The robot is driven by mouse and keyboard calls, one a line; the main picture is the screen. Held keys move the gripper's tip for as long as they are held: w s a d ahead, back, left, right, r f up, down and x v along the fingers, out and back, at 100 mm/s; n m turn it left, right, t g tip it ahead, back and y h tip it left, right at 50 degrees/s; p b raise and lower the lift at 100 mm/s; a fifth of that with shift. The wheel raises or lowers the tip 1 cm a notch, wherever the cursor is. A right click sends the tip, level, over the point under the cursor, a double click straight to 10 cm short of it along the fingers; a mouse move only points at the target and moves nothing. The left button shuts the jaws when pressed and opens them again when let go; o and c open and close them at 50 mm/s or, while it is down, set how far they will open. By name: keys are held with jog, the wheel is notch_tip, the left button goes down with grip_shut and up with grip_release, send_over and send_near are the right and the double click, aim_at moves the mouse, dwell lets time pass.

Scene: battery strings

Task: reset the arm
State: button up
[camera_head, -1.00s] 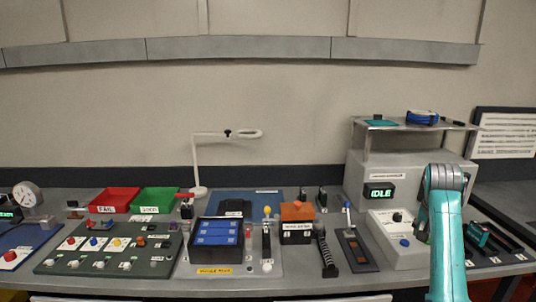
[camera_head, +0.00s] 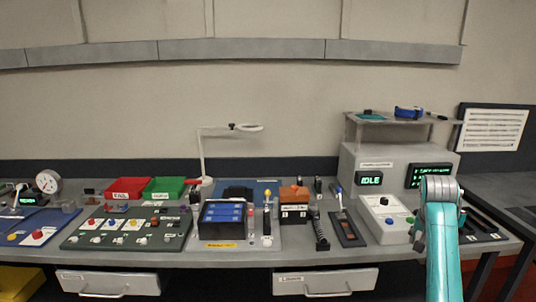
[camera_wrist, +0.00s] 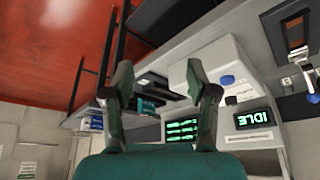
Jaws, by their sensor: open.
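My gripper (camera_wrist: 162,90) shows in the wrist view with its two fingers spread apart and nothing between them. Behind it in that view are the workbench's tester box with a green "IDLE" display (camera_wrist: 254,119) and a dark rack (camera_wrist: 165,88).
The tester (camera_head: 400,165) stands at the back right with a shelf above. A battery tray (camera_head: 222,220), red bin (camera_head: 127,188), green bin (camera_head: 163,188), lamp (camera_head: 203,155) and button panel (camera_head: 125,228) crowd the bench. Two drawers (camera_head: 108,283) (camera_head: 325,281) sit below its edge.

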jog(key=s+a+f+n+t, duration=0.1)
jog(key=s+a+f, duration=0.15)
jog(key=f, duration=0.55)
jog(key=s+a+f+n+t, duration=0.1)
jog(key=s+a+f, duration=0.15)
jog(key=f, duration=0.45)
jog(key=s+a+f+n+t, duration=0.1)
jog(key=s+a+f, duration=0.15)
jog(key=f, duration=0.55)
jog(key=s+a+f+n+t, duration=0.1)
jog(key=s+a+f, duration=0.4)
jog(key=s, duration=0.3)
jog(key=s+a+f+n+t, duration=0.1)
jog(key=s+a+f, duration=0.4)
jog(key=s+f, duration=0.15)
jog(key=s+a+r+n+t+y, duration=0.15)
jog(key=s+a, duration=0.25)
jog(key=s, duration=0.7)
jog(key=s+a+r+n+t+y, duration=0.1)
jog(key=s+a+r+t, duration=0.15)
jog(key=s, duration=0.85)
jog(key=s+a+r+n+t, duration=0.1)
jog(key=s+a+r+t, duration=0.1)
jog(key=s+r, duration=1.4)
jog(key=shift+a+r+y, duration=0.3)
jog(key=shift+a+y, duration=0.05)
jog(key=shift+a, duration=0.3)
